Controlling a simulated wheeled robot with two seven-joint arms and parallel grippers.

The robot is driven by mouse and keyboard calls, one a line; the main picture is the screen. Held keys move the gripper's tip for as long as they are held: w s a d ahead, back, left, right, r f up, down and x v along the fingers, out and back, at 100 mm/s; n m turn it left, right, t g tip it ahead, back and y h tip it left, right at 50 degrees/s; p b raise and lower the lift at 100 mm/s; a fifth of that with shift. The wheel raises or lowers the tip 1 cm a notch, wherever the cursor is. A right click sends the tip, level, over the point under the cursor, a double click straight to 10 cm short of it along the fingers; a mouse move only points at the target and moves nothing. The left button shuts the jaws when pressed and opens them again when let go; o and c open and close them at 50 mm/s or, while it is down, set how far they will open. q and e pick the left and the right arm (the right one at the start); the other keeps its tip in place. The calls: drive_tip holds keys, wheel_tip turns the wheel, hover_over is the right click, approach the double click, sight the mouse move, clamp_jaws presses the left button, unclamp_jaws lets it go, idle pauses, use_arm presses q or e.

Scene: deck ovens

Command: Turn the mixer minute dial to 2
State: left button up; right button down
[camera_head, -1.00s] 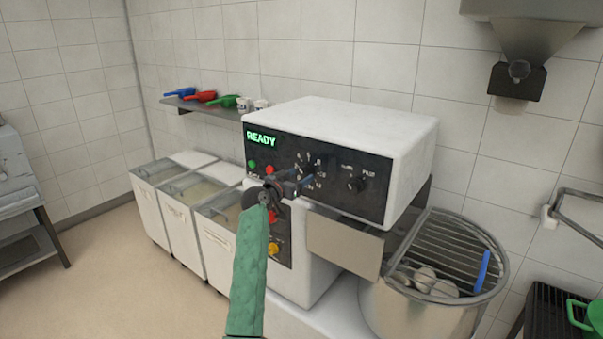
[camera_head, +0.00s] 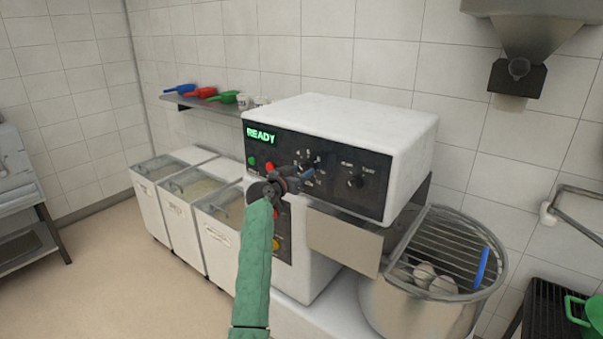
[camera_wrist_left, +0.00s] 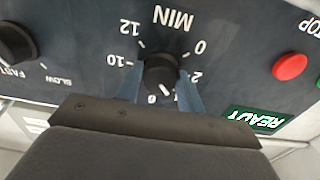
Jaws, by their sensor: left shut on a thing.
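I cannot tell which number the dial points to. My right gripper is not in view.
A speed knob (camera_head: 356,181) sits right of the dial. A red button (camera_wrist_left: 290,67) and a green READY display (camera_head: 262,136) are at the panel's left. The mixer bowl (camera_head: 415,312) with its wire guard stands at lower right. White bins (camera_head: 150,215) stand left.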

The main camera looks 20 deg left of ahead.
use_arm(q)
drive_tip(key=shift+n, duration=0.7)
drive_tip(key=shift+r+n+p, duration=0.1)
drive_tip(key=shift+n+p, duration=0.2)
drive_tip(key=shift+n, duration=1.7)
drive_tip(key=shift+d+n+p, duration=0.1)
drive_tip(key=shift+n+p, duration=0.55)
drive_tip(key=shift+n, duration=1.05)
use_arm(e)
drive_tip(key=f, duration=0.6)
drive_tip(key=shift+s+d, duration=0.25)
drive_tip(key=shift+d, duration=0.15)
